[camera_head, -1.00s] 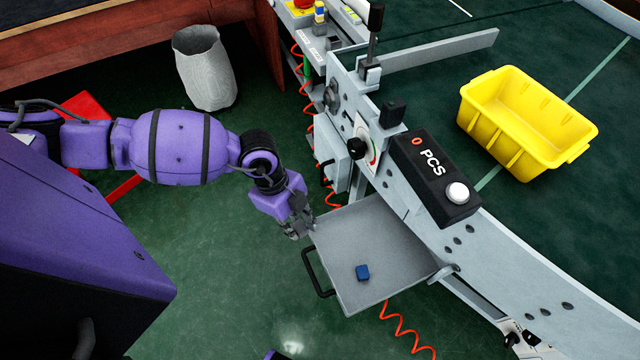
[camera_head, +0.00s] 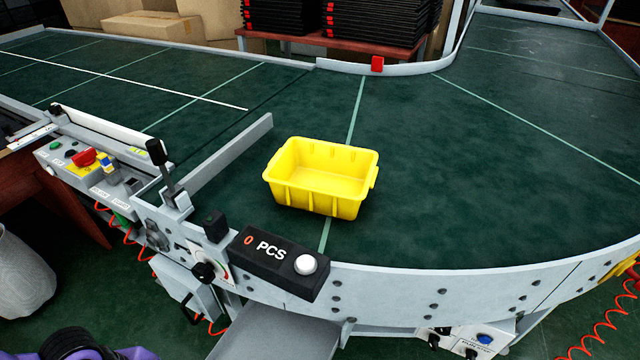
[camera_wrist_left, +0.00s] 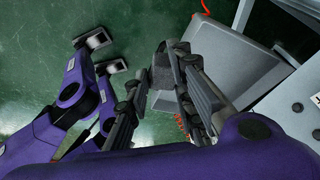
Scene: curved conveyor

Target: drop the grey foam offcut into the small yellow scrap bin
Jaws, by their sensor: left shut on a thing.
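In the left wrist view my left gripper (camera_wrist_left: 160,95) is shut on a dark grey block, the grey foam offcut (camera_wrist_left: 164,73), seen between the fingers and partly hidden by them. The gripper is over the floor, beside the grey tray. In the head view the gripper is out of frame; only a bit of my purple arm shows at the bottom left. The yellow bin (camera_head: 320,180) stands upright on the green conveyor belt, its inside looking empty. My right gripper is in neither view.
A grey metal tray (camera_head: 275,335) juts out below the conveyor's front rail; it also shows in the left wrist view (camera_wrist_left: 245,65). A black PCS counter box (camera_head: 279,262), levers and a control panel (camera_head: 95,165) line the near edge. The belt around the bin is clear.

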